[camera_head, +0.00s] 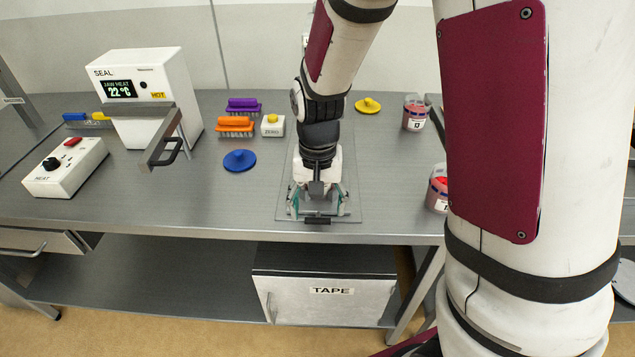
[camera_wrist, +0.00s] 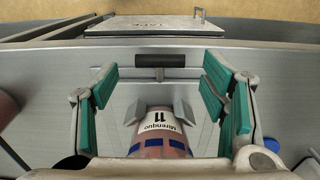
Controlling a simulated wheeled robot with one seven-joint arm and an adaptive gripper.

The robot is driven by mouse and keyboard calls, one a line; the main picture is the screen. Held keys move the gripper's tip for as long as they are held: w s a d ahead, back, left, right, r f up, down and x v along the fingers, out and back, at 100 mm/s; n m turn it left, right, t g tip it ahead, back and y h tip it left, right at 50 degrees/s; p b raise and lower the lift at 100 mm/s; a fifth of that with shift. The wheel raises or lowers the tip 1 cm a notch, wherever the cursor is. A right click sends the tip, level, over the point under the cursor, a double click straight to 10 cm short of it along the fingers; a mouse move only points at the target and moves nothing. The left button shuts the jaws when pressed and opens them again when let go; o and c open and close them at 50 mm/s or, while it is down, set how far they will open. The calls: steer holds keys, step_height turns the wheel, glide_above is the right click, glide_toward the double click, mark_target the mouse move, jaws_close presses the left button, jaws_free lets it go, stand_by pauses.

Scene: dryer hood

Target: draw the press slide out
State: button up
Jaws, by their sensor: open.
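What looks like the press slide is a pale flat plate (camera_head: 283,205) on the bench, under my gripper. Its dark bar handle (camera_head: 318,220) is at the front edge of the bench, and shows in the wrist view (camera_wrist: 160,60). My gripper (camera_head: 317,206) points down over the plate, just behind the handle. Its teal-padded fingers (camera_wrist: 160,82) are apart, one on each side of the handle's line, with nothing held. A jar labelled 11 (camera_wrist: 161,125) stands between grey blocks below the gripper; in the head view my arm hides it.
The SEAL machine (camera_head: 150,90) with its lever and a HEAT box (camera_head: 66,168) stand left. Jars (camera_head: 414,112) stand right. A TAPE cabinet (camera_head: 325,298) is below the bench.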

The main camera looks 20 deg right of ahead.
step_height(320, 180, up, 9)
steer(key=shift+f, duration=0.2)
stand_by(0.4)
steer(key=s+d+r+n+t, duration=0.1)
steer(key=s+r+n+t, duration=0.1)
steer(key=s+r, duration=0.4)
steer(key=s+d+r+n+t, duration=0.1)
steer(key=s+r+n+t, duration=0.1)
steer(key=s+r, duration=0.4)
steer(key=s+t, duration=0.1)
steer(key=s, duration=0.4)
steer(key=shift+d+n, duration=0.3)
steer(key=shift+d, duration=0.05)
steer(key=shift+r, duration=0.1)
stand_by(1.0)
